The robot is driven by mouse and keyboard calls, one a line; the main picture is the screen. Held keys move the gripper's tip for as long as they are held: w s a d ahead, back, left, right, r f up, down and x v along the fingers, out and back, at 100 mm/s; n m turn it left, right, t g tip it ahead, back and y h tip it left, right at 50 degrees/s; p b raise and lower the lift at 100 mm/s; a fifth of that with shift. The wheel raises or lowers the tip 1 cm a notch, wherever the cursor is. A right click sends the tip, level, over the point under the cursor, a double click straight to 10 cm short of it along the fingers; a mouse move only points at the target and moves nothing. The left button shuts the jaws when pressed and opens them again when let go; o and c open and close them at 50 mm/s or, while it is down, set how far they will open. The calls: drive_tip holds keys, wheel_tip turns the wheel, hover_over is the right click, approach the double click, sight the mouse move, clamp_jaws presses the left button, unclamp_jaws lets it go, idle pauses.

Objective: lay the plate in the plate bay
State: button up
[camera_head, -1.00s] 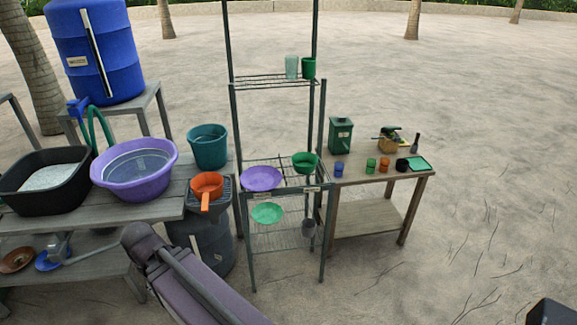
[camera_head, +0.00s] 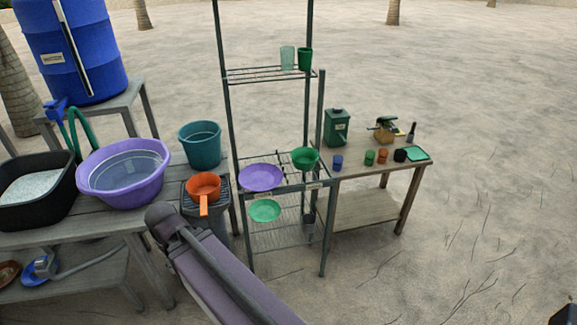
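A purple plate (camera_head: 261,177) lies on the middle shelf of the wire rack (camera_head: 323,228), on its left side. A green plate (camera_head: 264,210) is on the rack just below it, tilted or flat; I cannot tell which. Small labels sit on the rack's front edge, too small to read, so I cannot tell which space is the plate bay. A green bowl (camera_head: 305,158) is at the right of the middle shelf. My arm crosses the bottom of the view and leaves it at the lower edge. My gripper is not clearly in view.
A clear cup (camera_head: 288,58) and a green cup (camera_head: 305,59) stand on the top shelf. An orange pan (camera_head: 203,187), teal bucket (camera_head: 200,144) and purple basin (camera_head: 123,173) are left. A table (camera_head: 358,171) with small cups is right. Open sand lies at far right.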

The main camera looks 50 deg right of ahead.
drive_tip(key=shift+d, duration=0.1)
drive_tip(key=m+t+p, duration=0.2)
drive_tip(key=m+t, duration=0.3)
drive_tip(key=m, duration=1.1)
approach(275, 186)
wheel_tip(275, 186, up, 4)
drive_tip(key=s+d, duration=0.1)
drive_tip(key=s, duration=0.1)
drive_tip(key=shift+d+f+y, duration=0.1)
drive_tip(key=shift+d+y, duration=0.05)
drive_tip(key=shift+y, duration=0.25)
drive_tip(key=shift+f+b, duration=0.1)
drive_tip(key=shift+b, duration=0.2)
drive_tip(key=b+x, duration=1.2)
drive_tip(key=x, duration=0.1)
drive_tip(key=shift+w+f, duration=0.15)
drive_tip(key=shift+w, duration=0.15)
